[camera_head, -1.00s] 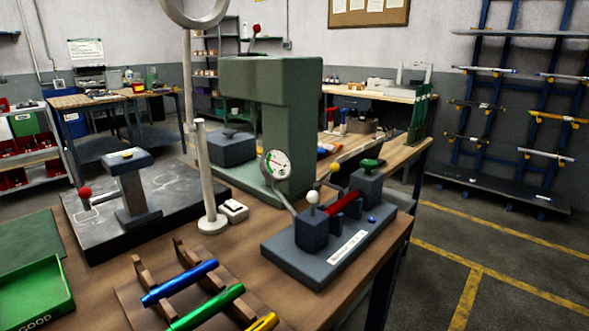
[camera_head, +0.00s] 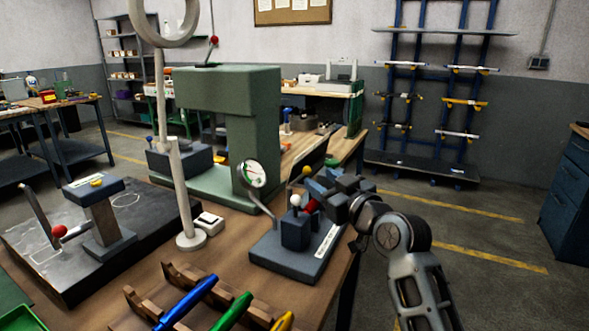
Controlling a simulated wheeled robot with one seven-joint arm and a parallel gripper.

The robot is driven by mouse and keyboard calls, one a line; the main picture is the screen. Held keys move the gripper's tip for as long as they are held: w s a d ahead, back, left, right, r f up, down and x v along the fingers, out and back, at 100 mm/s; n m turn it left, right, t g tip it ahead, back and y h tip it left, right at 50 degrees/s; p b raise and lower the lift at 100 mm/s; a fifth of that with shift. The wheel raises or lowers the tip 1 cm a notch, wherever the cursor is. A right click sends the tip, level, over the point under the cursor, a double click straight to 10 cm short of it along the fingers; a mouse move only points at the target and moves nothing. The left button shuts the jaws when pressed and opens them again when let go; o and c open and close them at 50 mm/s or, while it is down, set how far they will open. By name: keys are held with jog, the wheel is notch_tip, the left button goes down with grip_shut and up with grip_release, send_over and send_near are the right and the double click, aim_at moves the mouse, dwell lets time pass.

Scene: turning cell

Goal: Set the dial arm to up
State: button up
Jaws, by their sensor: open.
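The bench fixture (camera_head: 285,262) stands near the front right edge of the wooden table. A round white dial (camera_head: 252,174) sits on a grey dial arm (camera_head: 263,205) that leans up and left from the fixture. A white ball knob (camera_head: 296,200) tops the fixture's left block, and a yellow ball (camera_head: 307,171) shows behind it. A red part (camera_head: 312,206) lies between the blocks. My gripper (camera_head: 318,185) is open at the fixture's right end, right of the dial and apart from it. It hides the right block and green knob; contact there cannot be told.
A pale post (camera_head: 181,200) with a ring stands left of the dial, beside a small white box (camera_head: 208,223). A green press (camera_head: 255,130) rises behind. A rack with blue, green and yellow bars (camera_head: 188,301) lies in front. Floor at right is clear.

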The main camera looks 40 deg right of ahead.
aim_at(310, 172)
jog(key=p+x, duration=0.1)
jog(key=x, duration=0.6)
jog(key=shift+w, duration=0.15)
jog(key=shift+c, duration=0.4)
grip_shut()
jog(key=shift+d, duration=0.1)
